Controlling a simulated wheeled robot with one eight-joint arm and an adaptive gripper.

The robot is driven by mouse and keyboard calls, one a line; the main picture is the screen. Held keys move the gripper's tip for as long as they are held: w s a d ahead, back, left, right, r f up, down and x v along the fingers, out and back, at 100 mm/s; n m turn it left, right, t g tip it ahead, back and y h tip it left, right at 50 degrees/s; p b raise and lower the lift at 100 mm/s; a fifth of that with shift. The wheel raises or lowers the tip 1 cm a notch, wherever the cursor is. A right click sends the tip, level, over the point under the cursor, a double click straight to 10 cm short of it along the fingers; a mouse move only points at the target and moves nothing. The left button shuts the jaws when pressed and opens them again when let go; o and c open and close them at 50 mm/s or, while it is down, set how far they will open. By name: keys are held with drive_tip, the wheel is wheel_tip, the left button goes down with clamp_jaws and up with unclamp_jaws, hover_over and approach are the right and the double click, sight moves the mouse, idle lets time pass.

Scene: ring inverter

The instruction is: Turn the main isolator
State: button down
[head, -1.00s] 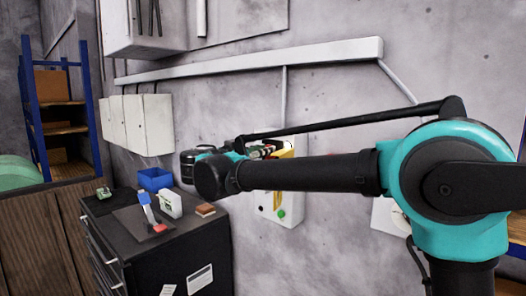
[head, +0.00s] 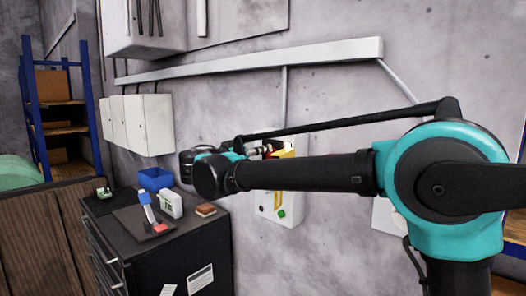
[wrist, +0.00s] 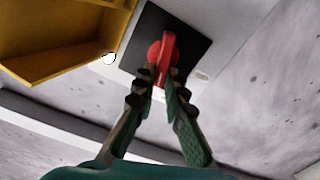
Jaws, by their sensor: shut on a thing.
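The main isolator's red handle (wrist: 165,52) sits on a square black plate (wrist: 192,38) on a pale box (wrist: 207,74), in the wrist view. My gripper (wrist: 162,84) is shut on the red handle, with one finger on each side of its lower end. The handle looks slightly tilted in that view. In the head view my gripper (head: 268,149) reaches the wall box (head: 290,205), and my arm hides most of the handle and the box's middle. A green button (head: 281,213) shows low on the box.
A yellow open-sided part (wrist: 62,40) stands out beside the handle, close to my left finger in the wrist view. A black cabinet (head: 175,250) with a blue bin (head: 155,179) and small items stands left. Grey cabinets (head: 150,124) hang on the wall.

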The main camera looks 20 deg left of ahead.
drive_tip(key=shift+w+a+f+n, duration=0.1)
drive_tip(key=shift+a+f+n, duration=0.15)
drive_tip(key=shift+n, duration=2.2)
drive_tip(key=shift+w+a+f+n, duration=0.1)
drive_tip(key=shift+a+f+n, duration=0.2)
drive_tip(key=shift+n, duration=2.1)
drive_tip(key=shift+w+a+f+n, duration=0.1)
drive_tip(key=shift+f+n, duration=0.25)
drive_tip(key=shift+n, duration=2.1)
drive_tip(key=c, duration=1.6)
unclamp_jaws()
drive_tip(key=v, duration=1.2)
